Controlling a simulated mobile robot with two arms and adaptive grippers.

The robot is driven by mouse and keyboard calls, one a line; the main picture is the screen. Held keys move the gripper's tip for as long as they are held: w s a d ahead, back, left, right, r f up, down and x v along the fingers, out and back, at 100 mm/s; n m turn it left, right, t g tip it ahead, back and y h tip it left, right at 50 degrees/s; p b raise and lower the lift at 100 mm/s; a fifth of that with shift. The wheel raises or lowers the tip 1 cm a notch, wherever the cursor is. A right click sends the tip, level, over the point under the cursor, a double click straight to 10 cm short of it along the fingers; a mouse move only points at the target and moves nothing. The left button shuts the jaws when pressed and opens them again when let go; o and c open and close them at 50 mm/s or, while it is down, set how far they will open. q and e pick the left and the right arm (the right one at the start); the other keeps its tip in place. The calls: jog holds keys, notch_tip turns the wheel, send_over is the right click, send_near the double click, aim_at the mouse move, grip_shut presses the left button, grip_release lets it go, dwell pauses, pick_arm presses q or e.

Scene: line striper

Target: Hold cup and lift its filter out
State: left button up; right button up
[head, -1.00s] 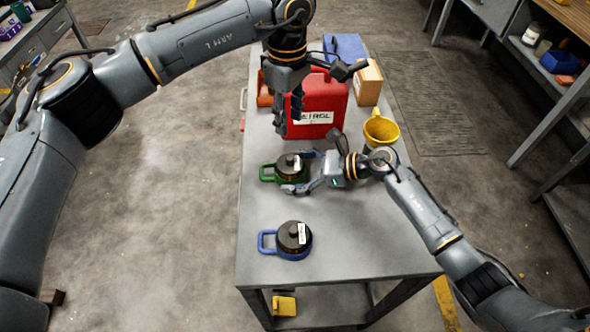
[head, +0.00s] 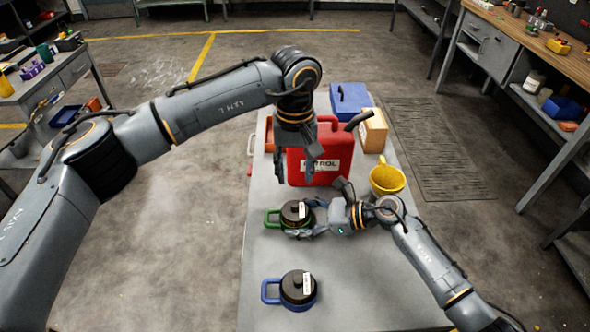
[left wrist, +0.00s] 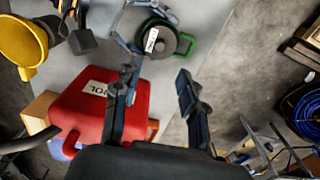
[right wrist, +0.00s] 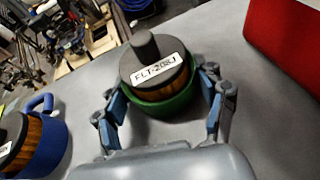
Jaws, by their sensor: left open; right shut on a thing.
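A green cup (head: 273,217) with a handle stands on the grey table, with a dark-capped filter (head: 296,212) seated in it. In the right wrist view the green cup (right wrist: 166,108) holds the filter (right wrist: 153,60), with a white "FLT" label and amber pleats below its cap. My right gripper (right wrist: 163,95) is shut on the cup, a finger on each side. My left gripper (head: 294,172) is open and empty, pointing down in front of the red petrol can. In the left wrist view the cup and filter (left wrist: 155,38) lie beyond its open fingers (left wrist: 157,85).
A blue cup (head: 270,292) with a similar filter stands nearer on the table. The red petrol can (head: 320,140), yellow funnel (head: 387,180), cardboard box (head: 374,131) and blue bin (head: 350,101) stand behind. The table's left edge is close to both cups.

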aim_at(295, 204)
pick_arm(q)
jog(key=shift+f, duration=5.05)
grip_shut()
